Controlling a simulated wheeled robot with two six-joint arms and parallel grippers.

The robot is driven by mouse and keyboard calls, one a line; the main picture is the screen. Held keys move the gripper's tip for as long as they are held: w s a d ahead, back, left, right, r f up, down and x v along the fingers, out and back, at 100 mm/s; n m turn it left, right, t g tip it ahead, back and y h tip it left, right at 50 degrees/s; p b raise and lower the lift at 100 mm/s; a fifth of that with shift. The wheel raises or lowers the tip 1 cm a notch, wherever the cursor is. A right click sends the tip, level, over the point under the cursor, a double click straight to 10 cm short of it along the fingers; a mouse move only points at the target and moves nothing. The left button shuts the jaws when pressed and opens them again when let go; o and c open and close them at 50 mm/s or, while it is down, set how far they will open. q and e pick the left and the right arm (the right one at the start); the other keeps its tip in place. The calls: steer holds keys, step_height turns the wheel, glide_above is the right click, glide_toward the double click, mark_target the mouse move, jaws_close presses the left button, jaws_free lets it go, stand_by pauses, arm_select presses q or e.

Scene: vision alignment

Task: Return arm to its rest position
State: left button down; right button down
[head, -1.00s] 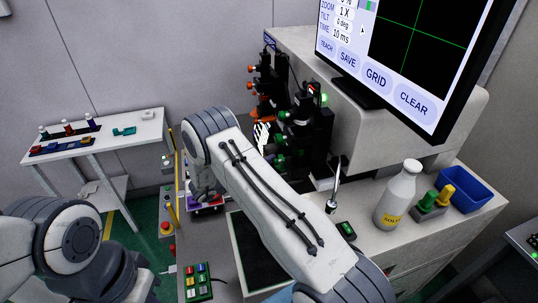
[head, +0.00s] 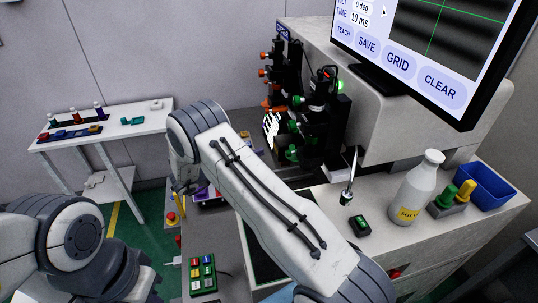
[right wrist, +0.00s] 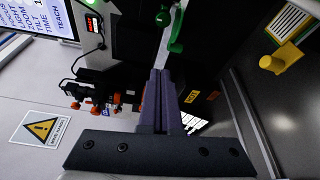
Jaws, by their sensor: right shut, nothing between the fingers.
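My right arm (head: 265,195) reaches in from the lower right of the head view, its far joint (head: 190,135) in front of the grey wall. Its gripper hangs below that joint, mostly hidden by the arm. In the right wrist view the two dark fingers of my right gripper (right wrist: 158,100) lie together, shut and empty. They point toward the machine, with no visible contact. Part of my left arm (head: 75,235) shows at the lower left of the head view. Its gripper is outside the picture.
The black optical stages (head: 315,115) stand right of my right arm, below the monitor (head: 440,87). A white bottle (head: 418,190) and blue bin (head: 485,190) stand on the right counter. A white side table (head: 135,135) holds small items.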

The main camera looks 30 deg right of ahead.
steer(key=w+a+r+t+y, duration=0.6)
steer(key=w+a+t+y, duration=0.2)
steer(key=t+y, duration=0.3)
steer(key=s+a+f+m+g+y, duration=0.1)
steer(key=s+a+f+g+y, duration=0.3)
steer(key=s, duration=1)
steer(key=s+r+m+g+y, duration=0.15)
steer(key=s+g, duration=0.35)
steer(key=s, duration=0.9)
steer(key=s+a+r+n+g+y, duration=0.1)
steer(key=s+a+r+n, duration=0.1)
steer(key=s+a, duration=0.4)
steer(key=s+a+r+n+g+y, duration=0.1)
steer(key=s+a+r+n+g, duration=0.1)
steer(key=s+a+n, duration=0.3)
steer(key=shift+s+a+r+b, duration=0.3)
steer(key=shift+s+a+r, duration=0.05)
steer(key=shift+s+a, duration=0.75)
